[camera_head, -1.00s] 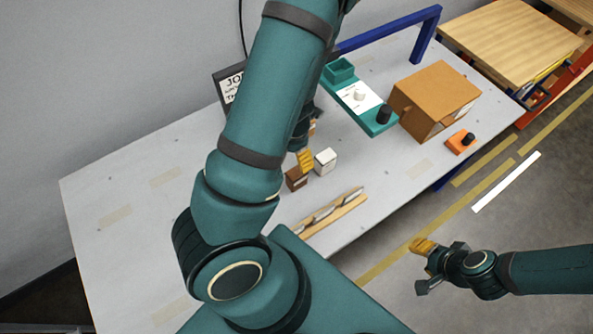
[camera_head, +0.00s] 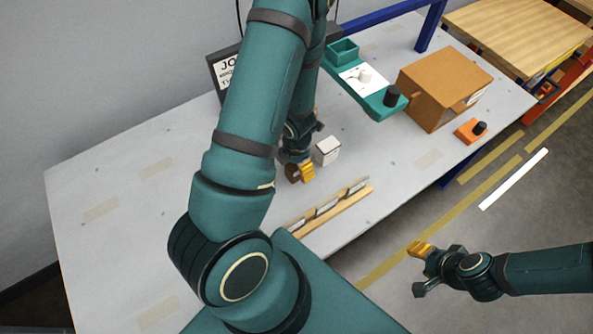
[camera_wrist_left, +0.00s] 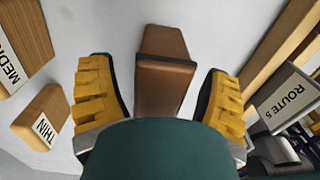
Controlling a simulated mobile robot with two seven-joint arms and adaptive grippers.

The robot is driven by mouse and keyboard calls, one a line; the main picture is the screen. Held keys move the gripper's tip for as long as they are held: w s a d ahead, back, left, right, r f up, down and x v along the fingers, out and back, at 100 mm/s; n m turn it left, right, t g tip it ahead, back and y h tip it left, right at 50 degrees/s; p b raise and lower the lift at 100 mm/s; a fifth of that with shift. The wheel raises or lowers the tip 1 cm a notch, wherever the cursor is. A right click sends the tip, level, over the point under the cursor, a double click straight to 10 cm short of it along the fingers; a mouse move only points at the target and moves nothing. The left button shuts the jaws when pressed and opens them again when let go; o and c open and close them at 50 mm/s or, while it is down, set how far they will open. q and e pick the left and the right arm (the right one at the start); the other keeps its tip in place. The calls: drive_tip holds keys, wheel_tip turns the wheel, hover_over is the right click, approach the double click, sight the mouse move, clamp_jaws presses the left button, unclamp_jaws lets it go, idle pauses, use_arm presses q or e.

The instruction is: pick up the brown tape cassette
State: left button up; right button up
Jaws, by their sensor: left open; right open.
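The brown tape cassette (camera_head: 291,172) stands on the grey table, partly hidden by my left gripper. In the left wrist view the brown cassette (camera_wrist_left: 166,48) lies between the two yellow-padded fingers of my left gripper (camera_wrist_left: 160,95), with a gap on both sides. Its near end is hidden behind the green gripper body. In the head view my left gripper (camera_head: 304,171) is open, low over the table at the cassette. My right gripper (camera_head: 420,269) is open and empty, beyond the table's front edge.
A white box (camera_head: 327,150) stands close right of the cassette. A wooden rack (camera_head: 333,206) with cards lies near the front edge. A green plotter unit (camera_head: 376,103), a cardboard box (camera_head: 440,88) and an orange button box (camera_head: 471,131) are further right. The table's left side is clear.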

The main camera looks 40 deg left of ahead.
use_arm(q)
drive_tip(key=shift+f, duration=0.5)
drive_tip(key=shift+r, duration=0.1)
drive_tip(key=c, duration=1.3)
drive_tip(key=shift+c, duration=0.2)
